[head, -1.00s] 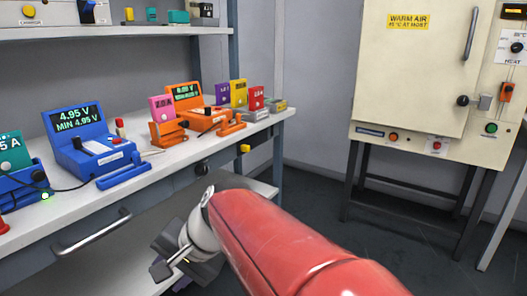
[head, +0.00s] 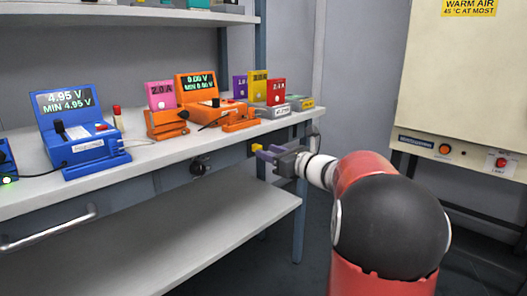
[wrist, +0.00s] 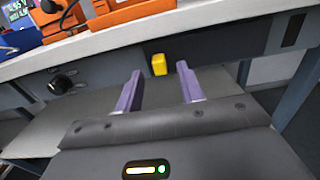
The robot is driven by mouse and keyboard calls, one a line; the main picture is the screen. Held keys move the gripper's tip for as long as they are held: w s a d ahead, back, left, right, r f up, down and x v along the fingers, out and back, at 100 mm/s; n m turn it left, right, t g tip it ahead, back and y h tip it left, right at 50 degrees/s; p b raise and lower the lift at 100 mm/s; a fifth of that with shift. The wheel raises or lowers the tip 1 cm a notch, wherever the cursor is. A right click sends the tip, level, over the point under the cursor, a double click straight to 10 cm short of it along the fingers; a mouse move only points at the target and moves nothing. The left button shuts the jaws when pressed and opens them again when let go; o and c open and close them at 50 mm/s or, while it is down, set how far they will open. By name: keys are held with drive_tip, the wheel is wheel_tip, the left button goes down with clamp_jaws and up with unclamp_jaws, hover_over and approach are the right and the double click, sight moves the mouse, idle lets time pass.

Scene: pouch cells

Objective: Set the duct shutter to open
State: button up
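A small yellow handle (head: 256,148) sticks out from the grey panel under the bench top, near its right end. It also shows in the wrist view (wrist: 159,64), beyond my fingertips and between their lines. No label naming the duct shutter is readable, so I cannot tell for sure that this handle is it, or its setting. My gripper (head: 267,153) is in front of the panel, close to the handle. In the wrist view my gripper (wrist: 160,83) has its two purple fingers wide apart, with nothing between them.
A black knob (head: 200,166) is on the same panel, to the left. The bench top (head: 150,156) above holds blue and orange testers and coloured cells. A lower shelf (head: 215,238) is bare. A cream warm-air cabinet (head: 460,90) stands at the right.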

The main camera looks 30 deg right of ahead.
drive_tip(key=shift+x, duration=1.6)
drive_tip(key=shift+c, duration=0.5)
clamp_jaws()
